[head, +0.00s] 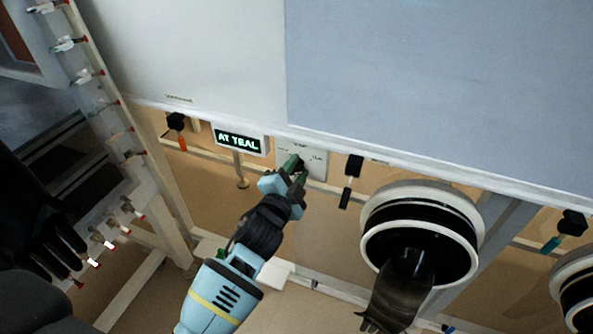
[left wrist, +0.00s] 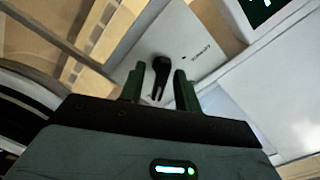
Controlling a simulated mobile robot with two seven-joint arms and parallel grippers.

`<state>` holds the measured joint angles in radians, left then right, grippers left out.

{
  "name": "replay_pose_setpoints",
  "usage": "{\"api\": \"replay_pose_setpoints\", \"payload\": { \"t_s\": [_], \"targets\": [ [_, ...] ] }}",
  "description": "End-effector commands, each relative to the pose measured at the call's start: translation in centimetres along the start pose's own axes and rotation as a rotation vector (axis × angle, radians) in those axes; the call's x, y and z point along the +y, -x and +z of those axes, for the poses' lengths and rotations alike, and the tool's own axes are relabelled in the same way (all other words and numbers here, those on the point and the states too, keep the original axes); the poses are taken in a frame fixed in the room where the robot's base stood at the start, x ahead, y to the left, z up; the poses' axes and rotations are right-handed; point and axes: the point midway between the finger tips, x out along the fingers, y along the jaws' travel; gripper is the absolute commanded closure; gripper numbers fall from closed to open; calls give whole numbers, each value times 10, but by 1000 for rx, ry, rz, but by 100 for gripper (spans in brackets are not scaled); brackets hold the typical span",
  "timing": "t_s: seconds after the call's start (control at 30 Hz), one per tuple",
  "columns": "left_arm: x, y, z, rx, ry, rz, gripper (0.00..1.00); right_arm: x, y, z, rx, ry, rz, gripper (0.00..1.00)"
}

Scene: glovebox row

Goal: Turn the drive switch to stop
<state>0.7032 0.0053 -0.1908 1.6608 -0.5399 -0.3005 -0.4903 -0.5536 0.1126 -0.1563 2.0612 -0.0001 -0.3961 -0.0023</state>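The drive switch is a small black knob (head: 302,165) on a pale plate (head: 318,170) below the panel's lower edge. Tiny lettering surrounds it; the right-hand word seems to read TEAL, the top one perhaps STOP. My left gripper (head: 295,167) is at the plate and partly covers the knob. In the left wrist view the knob (left wrist: 161,72) shows between my two green fingers (left wrist: 158,87), with gaps on both sides. Its narrow end, with a pale line, points down toward my gripper. The display (head: 239,141) reads AT TEAL. My right gripper is not in view.
A glove port (head: 372,215) with a dark hanging glove (head: 400,285) is to the right. Black handles with an orange tip (head: 182,142), a dark tip (head: 345,197) and a teal tip (head: 551,245) hang along the edge. A black glove (head: 40,225) is at the left.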

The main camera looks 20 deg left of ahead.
Motion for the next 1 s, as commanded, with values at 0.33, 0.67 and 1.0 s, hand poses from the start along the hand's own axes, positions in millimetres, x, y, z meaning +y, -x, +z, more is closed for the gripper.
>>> {"api": "replay_pose_setpoints", "payload": {
  "t_s": [0.33, 0.67, 1.0],
  "targets": [
    [0, 0, 0, 0, 0, 0, 96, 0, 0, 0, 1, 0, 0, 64],
    [0, 0, 0, 0, 13, 0, 100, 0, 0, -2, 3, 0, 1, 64],
    [-2, 0, -1, -1, 182, 1, 100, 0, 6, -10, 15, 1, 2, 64]
  ]
}}
